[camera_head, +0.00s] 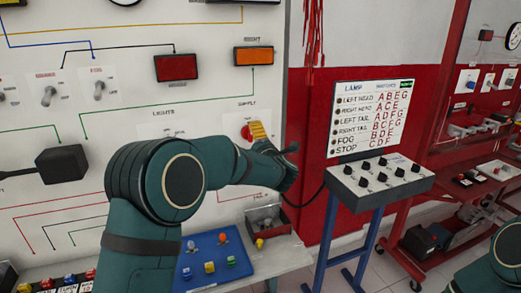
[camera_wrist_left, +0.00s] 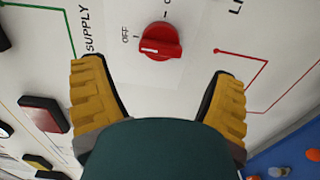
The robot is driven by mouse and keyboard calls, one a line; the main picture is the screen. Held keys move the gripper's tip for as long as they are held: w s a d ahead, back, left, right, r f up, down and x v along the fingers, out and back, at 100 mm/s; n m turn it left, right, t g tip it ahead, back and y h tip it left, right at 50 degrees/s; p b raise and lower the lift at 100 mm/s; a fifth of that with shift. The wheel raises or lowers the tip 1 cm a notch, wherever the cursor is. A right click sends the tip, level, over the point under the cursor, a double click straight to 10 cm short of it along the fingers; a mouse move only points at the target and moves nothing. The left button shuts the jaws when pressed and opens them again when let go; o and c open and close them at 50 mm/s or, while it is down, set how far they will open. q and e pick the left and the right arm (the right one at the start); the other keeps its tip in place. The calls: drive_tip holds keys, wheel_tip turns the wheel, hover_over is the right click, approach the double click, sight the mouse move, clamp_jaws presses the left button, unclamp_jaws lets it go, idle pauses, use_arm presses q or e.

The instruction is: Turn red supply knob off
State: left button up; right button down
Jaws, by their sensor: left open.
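The red supply knob (camera_head: 246,132) sits on the white panel below the printed word SUPPLY. In the left wrist view the red knob (camera_wrist_left: 160,42) has an OFF mark at its left and a partly cut-off mark above it. Which mark it points to is hard to tell. My left gripper (camera_head: 258,131) is at the panel by the knob, with its yellow fingers open. In the left wrist view the fingers of the left gripper (camera_wrist_left: 157,72) are spread wide either side of the knob, without visible contact. My right gripper is out of view.
A switch box (camera_head: 380,178) with a lamp chart (camera_head: 370,118) stands at right. A black box (camera_head: 62,165) projects from the panel at left.

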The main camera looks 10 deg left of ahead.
use_arm(q)
drive_tip(key=v, duration=0.6)
drive_tip(key=shift+d, duration=0.1)
drive_tip(key=s+d+f+m+g+h, duration=0.1)
drive_tip(key=s+f+m+h, duration=0.3)
drive_tip(key=f, duration=0.5)
drive_tip(key=s+d+f+m+g+h, duration=0.1)
drive_tip(key=f+m+h, duration=0.1)
drive_tip(key=f+m, duration=0.5)
drive_tip(key=s+d+f+m+g+h, duration=0.1)
drive_tip(key=s+f+m+g+h, duration=0.15)
drive_tip(key=f, duration=0.85)
drive_tip(key=s+d+f+m+g+h, duration=0.1)
drive_tip(key=s+f+m+g, duration=0.2)
drive_tip(key=s, duration=0.6)
drive_tip(key=s+d+f+m+g+h, duration=0.1)
drive_tip(key=s+f+m+g+h, duration=0.1)
drive_tip(key=s+f, duration=0.5)
drive_tip(key=s+d+f+m+g+h, duration=0.1)
drive_tip(key=s+f+m, duration=0.4)
drive_tip(key=s, duration=0.6)
drive_tip(key=g+h, duration=0.1)
drive_tip(key=g, duration=0.1)
drive_tip(key=shift+d+f+g, duration=0.3)
drive_tip(key=shift+d+g, duration=0.05)
drive_tip(key=shift+h, duration=0.25)
